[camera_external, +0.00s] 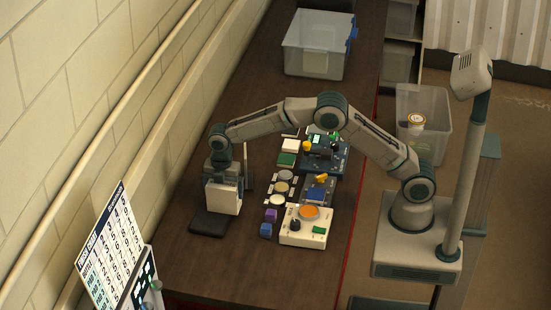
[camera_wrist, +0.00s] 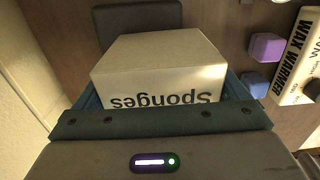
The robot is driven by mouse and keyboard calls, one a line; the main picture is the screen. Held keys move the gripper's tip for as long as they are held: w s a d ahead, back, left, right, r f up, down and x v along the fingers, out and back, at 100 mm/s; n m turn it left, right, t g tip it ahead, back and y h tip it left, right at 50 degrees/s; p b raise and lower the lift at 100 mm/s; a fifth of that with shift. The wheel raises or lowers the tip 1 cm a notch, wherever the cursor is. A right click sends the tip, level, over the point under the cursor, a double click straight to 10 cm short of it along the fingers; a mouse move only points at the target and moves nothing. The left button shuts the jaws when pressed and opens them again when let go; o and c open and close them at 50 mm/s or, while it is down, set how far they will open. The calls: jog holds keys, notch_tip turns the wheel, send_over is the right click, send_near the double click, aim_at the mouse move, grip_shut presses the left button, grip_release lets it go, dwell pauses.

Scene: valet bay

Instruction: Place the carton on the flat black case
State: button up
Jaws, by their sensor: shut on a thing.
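A pale carton (camera_wrist: 158,65) with the upside-down word "Sponges" is held in my gripper (camera_wrist: 160,100), whose blue jaws close on its two sides. In the external view my gripper (camera_external: 222,178) points down with the carton (camera_external: 222,199) under it. The flat black case (camera_external: 209,224) lies on the table just in front of and below the carton, partly hidden by it. In the wrist view the case (camera_wrist: 138,15) shows beyond the carton's far edge. I cannot tell whether the carton touches the table or the case.
Purple (camera_external: 271,215) and blue (camera_external: 266,230) cubes and a white wax warmer (camera_external: 304,227) stand right of the case. Several round tins and control boxes sit further back. A clear bin (camera_external: 316,60) is at the far end. The wall is close on the left.

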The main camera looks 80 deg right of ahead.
jog(key=shift+f, duration=0.1)
jog(key=o, duration=0.7)
